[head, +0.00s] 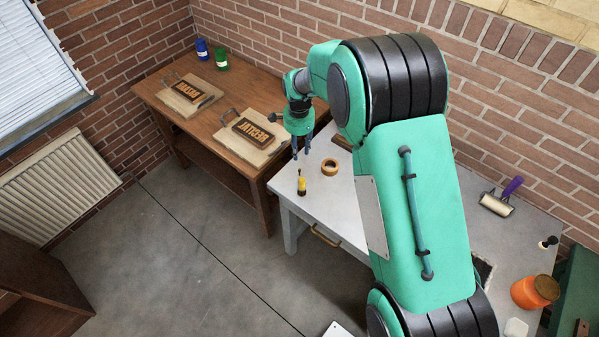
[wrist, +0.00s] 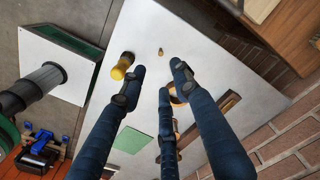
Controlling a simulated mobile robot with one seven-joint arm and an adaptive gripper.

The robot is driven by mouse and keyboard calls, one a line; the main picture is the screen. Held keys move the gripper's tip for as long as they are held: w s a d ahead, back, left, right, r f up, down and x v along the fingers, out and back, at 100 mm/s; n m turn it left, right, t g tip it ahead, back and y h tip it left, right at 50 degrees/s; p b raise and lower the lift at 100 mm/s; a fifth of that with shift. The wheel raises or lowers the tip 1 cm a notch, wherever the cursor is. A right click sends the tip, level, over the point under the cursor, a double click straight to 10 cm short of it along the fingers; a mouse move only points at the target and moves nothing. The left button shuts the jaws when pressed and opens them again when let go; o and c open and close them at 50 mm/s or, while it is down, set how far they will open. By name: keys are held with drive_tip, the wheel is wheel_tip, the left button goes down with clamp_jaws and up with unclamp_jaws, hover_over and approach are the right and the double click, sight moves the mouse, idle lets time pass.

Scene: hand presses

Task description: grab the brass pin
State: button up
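A small brass-coloured piece, which looks like the brass pin (wrist: 161,50), sits on the white table in the wrist view, just beyond my fingertips. I cannot make it out in the head view. My gripper (head: 301,152) points down above the left end of the white table. In the wrist view its blue fingers (wrist: 156,76) are spread apart with nothing between them. The pin appears ahead of the gap between the fingers and apart from them.
A roller (head: 497,203) and orange jar (head: 535,291) are farther right.

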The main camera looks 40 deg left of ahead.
drive_tip(key=shift+f, duration=0.1)
drive_tip(key=shift+f, duration=4.2)
drive_tip(key=shift+f, duration=0.1)
drive_tip(key=shift+w+f, duration=0.1)
drive_tip(key=shift+f, duration=2.4)
clamp_jaws()
